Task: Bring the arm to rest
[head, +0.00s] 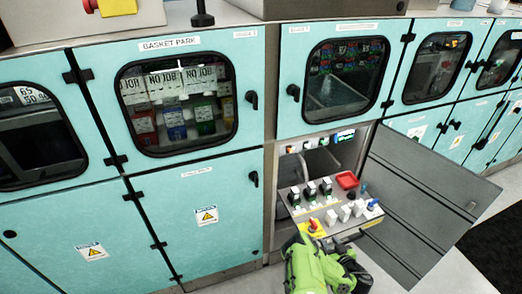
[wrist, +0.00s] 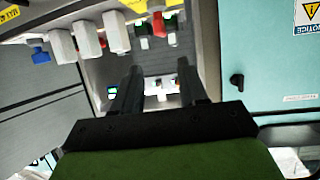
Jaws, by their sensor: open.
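My green arm (head: 318,272) reaches up from the bottom of the head view, in front of an open module in the teal cabinet row. My gripper (wrist: 160,82) shows in the wrist view as two dark fingers spread apart, with nothing held between them. The fingers point into the open module, past its rows of switches. In the head view the gripper is mostly hidden by the arm, just below the control panel (head: 312,203). I cannot tell whether it touches the panel.
A grey door (head: 420,205) hangs open to the right of the module. Teal doors (head: 200,210) stand close on the left. Dark matting (head: 497,250) covers floor at far right.

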